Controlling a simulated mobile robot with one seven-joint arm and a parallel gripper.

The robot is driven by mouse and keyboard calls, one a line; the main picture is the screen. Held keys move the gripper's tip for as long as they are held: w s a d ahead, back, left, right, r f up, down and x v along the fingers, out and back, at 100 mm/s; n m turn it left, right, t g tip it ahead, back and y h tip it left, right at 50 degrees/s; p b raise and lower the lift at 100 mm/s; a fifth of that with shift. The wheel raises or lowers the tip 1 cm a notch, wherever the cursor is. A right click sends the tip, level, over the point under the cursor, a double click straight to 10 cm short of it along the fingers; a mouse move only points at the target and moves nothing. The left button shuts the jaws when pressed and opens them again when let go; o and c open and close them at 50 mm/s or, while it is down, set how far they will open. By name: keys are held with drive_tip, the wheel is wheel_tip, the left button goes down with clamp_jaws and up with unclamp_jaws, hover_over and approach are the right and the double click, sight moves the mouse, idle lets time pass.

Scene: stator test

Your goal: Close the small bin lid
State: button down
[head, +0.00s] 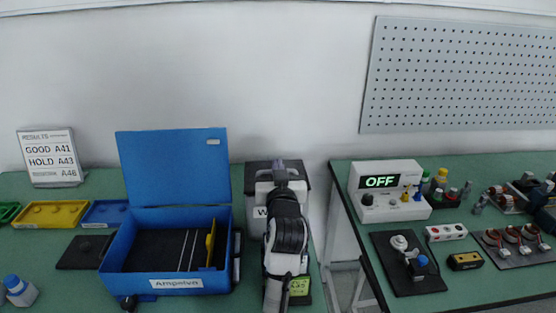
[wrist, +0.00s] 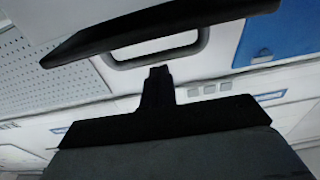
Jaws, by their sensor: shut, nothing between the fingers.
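The small bin (head: 255,222) is pale, with a label starting with "W", and stands right of the blue box. Its dark-edged lid (head: 257,168) shows at the top; my arm hides part of bin and lid, and I cannot tell how far the lid is tilted. My gripper (head: 279,166) is at the lid's middle, fingers pointing away, shut and empty. In the wrist view the shut fingers (wrist: 157,74) are just below a dark edge (wrist: 100,38) and a rounded frame like a handle (wrist: 160,58). Contact between them is unclear.
A blue box (head: 180,284) with its lid raised stands left, close to the bin. A second table (head: 345,205) with a device showing OFF (head: 381,182) stands right, across a gap.

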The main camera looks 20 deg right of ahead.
drive_tip(key=shift+f, duration=0.1)
idle(0.3)
drive_tip(key=f+b, duration=0.1)
drive_tip(key=b, duration=0.1)
drive_tip(key=s+f+t+b, duration=0.1)
drive_tip(key=b, duration=0.2)
drive_tip(key=shift+a+f, duration=0.1)
drive_tip(key=shift+f, duration=0.05)
drive_tip(key=shift+w+f, duration=0.1)
